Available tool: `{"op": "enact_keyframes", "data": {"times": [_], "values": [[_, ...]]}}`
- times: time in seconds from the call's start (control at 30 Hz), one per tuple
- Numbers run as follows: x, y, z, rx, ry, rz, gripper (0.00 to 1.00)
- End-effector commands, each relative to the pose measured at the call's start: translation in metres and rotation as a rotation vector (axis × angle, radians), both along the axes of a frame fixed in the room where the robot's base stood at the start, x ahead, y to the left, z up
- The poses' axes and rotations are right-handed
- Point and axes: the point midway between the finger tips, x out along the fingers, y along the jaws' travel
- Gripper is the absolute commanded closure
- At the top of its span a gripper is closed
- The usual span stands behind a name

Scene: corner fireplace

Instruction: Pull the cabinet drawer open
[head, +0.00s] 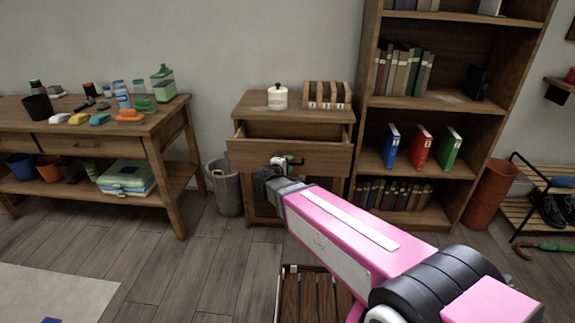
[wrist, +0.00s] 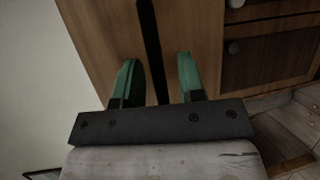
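The wooden cabinet (head: 303,116) stands between a workbench and a bookshelf. Its top drawer (head: 325,160) is pulled partly out, with the dark inside showing above its front. My gripper (head: 285,163) is at the middle of the drawer front and hides that part of it. In the wrist view my gripper (wrist: 158,82) has its two green fingers apart, with a dark strip between them against brown wood. I cannot tell whether that strip is a gap or a handle, or whether the fingers touch the drawer.
A white lidded jar (head: 277,96) and a wooden rack (head: 327,95) stand on the cabinet. A grey bin (head: 223,190) stands at its left. The bookshelf (head: 430,100) is close on the right. A slatted wooden item (head: 312,296) is low in front.

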Motion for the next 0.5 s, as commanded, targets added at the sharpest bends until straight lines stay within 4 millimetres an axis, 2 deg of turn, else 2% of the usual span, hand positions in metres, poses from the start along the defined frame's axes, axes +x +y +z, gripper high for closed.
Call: {"op": "enact_keyframes", "data": {"times": [0.17,0.5], "values": [[-0.007,0.003,0.002,0.0,0.0,0.0,0.64],[-0.06,0.026,0.012,0.0,0.0,0.002,0.64]]}}
